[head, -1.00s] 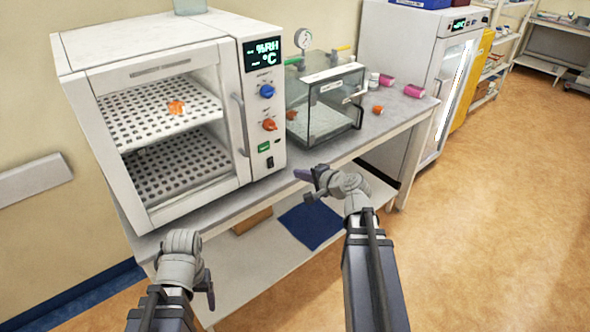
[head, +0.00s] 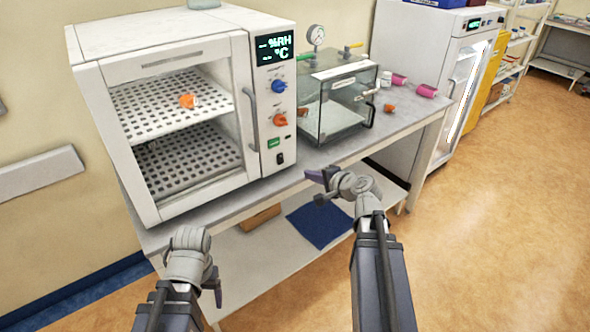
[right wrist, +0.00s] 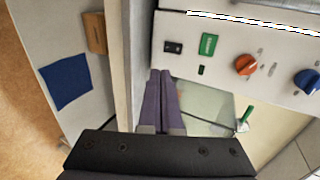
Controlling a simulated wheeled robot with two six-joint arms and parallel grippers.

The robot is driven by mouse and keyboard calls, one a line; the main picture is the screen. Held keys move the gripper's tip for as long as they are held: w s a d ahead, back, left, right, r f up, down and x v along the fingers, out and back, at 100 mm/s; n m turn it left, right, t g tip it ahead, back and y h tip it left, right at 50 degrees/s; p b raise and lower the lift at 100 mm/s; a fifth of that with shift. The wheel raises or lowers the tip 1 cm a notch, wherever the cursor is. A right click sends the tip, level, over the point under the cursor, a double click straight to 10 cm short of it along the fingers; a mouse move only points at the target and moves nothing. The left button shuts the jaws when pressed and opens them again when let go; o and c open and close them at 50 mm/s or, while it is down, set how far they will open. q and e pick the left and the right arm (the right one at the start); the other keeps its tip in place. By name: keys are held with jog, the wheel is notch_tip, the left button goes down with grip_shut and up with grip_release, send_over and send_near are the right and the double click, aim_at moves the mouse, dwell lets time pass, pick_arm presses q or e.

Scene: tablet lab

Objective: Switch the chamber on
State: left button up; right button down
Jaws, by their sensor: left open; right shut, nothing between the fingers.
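The white chamber (head: 160,52) stands at the left end of the bench, its glass door closed. Its display (head: 274,47) is lit with %RH and °C. Below are a blue knob (head: 279,86), an orange knob (head: 280,120), a green label (head: 273,143) and a black switch (head: 280,159). The right wrist view shows the switch (right wrist: 173,47) beside the green label (right wrist: 209,44). My right gripper (head: 317,178) is shut and empty, right of and below the switch, apart from the panel. Its purple fingers (right wrist: 165,90) point toward the panel's lower edge. My left gripper (head: 217,290) is open below the bench front.
A clear glass box (head: 340,100) with a gauge (head: 316,36) stands right of the chamber. Pink spools (head: 426,90) lie farther right. The bench edge (head: 240,200) runs before the chamber. A blue mat (head: 320,226) lies on the lower shelf. The floor at right is clear.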

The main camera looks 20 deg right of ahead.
jog(key=b, duration=0.4)
send_near(281, 163)
notch_tip(281, 163, down, 3)
jog(key=w, duration=0.2)
jog(key=shift+w+a+r, duration=0.1)
jog(key=shift+w+a, duration=0.1)
jog(key=shift+w, duration=0.35)
jog(key=shift+w+a+r, duration=0.1)
jog(key=shift+w+a, duration=0.05)
jog(key=shift+w, duration=0.4)
jog(key=shift+w+a+f, duration=0.15)
jog(key=shift+w+a, duration=0.15)
jog(key=shift+w, duration=0.45)
jog(key=shift+w+f, duration=0.1)
jog(key=shift+w, duration=0.1)
